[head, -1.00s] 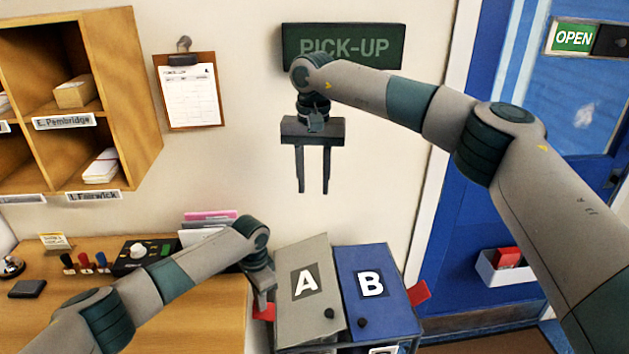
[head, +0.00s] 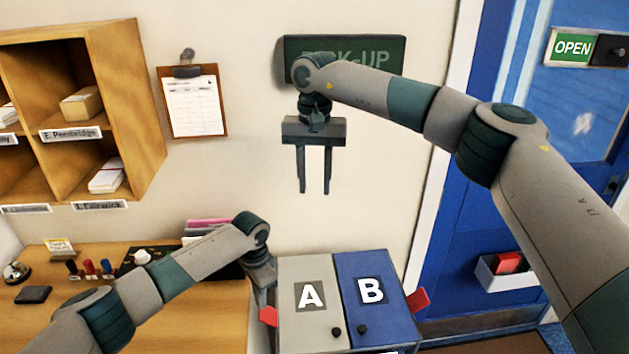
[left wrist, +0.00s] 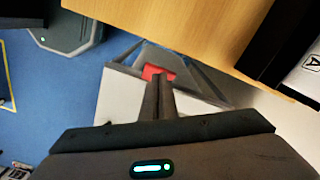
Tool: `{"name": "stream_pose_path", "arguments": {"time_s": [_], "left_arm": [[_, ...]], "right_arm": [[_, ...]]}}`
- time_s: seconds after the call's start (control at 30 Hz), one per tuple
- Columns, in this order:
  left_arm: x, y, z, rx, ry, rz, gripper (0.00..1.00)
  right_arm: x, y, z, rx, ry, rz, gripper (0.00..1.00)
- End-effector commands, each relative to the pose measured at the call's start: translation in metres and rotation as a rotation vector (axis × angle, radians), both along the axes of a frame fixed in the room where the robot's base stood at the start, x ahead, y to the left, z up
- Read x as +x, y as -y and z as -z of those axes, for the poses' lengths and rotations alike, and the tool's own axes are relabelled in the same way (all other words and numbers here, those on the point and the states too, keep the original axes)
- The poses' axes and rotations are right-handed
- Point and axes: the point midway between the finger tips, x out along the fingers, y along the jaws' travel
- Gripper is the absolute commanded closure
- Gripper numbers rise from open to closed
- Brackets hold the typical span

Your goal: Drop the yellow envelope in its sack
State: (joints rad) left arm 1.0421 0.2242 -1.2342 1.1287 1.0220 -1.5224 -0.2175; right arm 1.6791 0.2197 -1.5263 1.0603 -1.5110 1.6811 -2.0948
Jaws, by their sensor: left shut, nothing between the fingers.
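No yellow envelope shows in any view. A low unit has a grey lid marked A (head: 300,335) and a blue lid marked B (head: 396,322); both look closed, so anything inside is hidden. My left gripper (head: 265,288) is low at the left side of lid A, close to a red tab (head: 269,316), its tips hard to make out. In the left wrist view its fingers (left wrist: 158,90) are together and empty, with the red tab (left wrist: 157,72) just beyond. My right gripper (head: 314,190) hangs fingers down before the wall, apart and empty.
A wooden desk (head: 190,320) at the left carries stamps (head: 89,268) and a bell. Pigeonholes (head: 148,100) and a clipboard (head: 193,105) are on the wall. A blue door (head: 455,250) with a white tray (head: 510,276) stands at the right.

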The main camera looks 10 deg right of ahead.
Motion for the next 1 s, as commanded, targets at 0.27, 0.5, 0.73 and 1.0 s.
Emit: {"name": "stream_pose_path", "arguments": {"time_s": [0.27,0.5,0.73,1.0], "left_arm": [[0.0,0.0,-0.012,0.0,0.0,0.0,1.0],[0.0,0.0,-0.014,0.001,-0.001,0.0,1.0],[0.0,0.0,-0.014,0.0,0.0,0.0,1.0],[0.001,0.0,-0.025,-0.001,0.001,0.001,1.0]], "right_arm": [[0.0,0.0,-0.006,0.0,0.0,0.0,0.68],[0.0,0.0,-0.007,0.0,0.0,0.0,0.68],[0.0,0.0,-0.007,0.0,0.0,0.0,0.68],[0.0,0.0,-0.001,0.0,0.0,0.0,0.68]]}}
